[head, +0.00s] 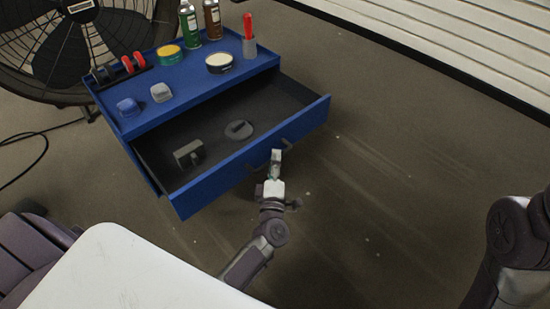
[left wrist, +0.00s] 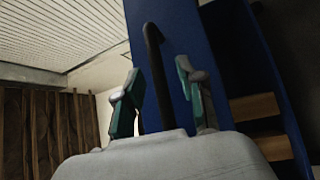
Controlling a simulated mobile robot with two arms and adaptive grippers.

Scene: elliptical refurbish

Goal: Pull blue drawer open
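The blue drawer (head: 222,174) is pulled well out of the blue cabinet (head: 205,85), and its dark interior shows. A handle (head: 298,130) runs along its front. My left gripper (head: 276,162) is at the drawer's front, by the handle. In the left wrist view, the left gripper's two fingers (left wrist: 160,92) are apart. The dark handle (left wrist: 153,70) stands between them against the blue front (left wrist: 174,40), with gaps visible on both sides. My right arm shows at the right edge of the head view, but its gripper is out of view.
A grey block (head: 188,153) and a grey disc (head: 240,130) lie in the drawer. Cans (head: 212,20), tins (head: 219,62), tape rolls and a red-handled tool stand on the cabinet. A large fan (head: 60,45) stands behind left. The floor (head: 400,160) to the right is clear.

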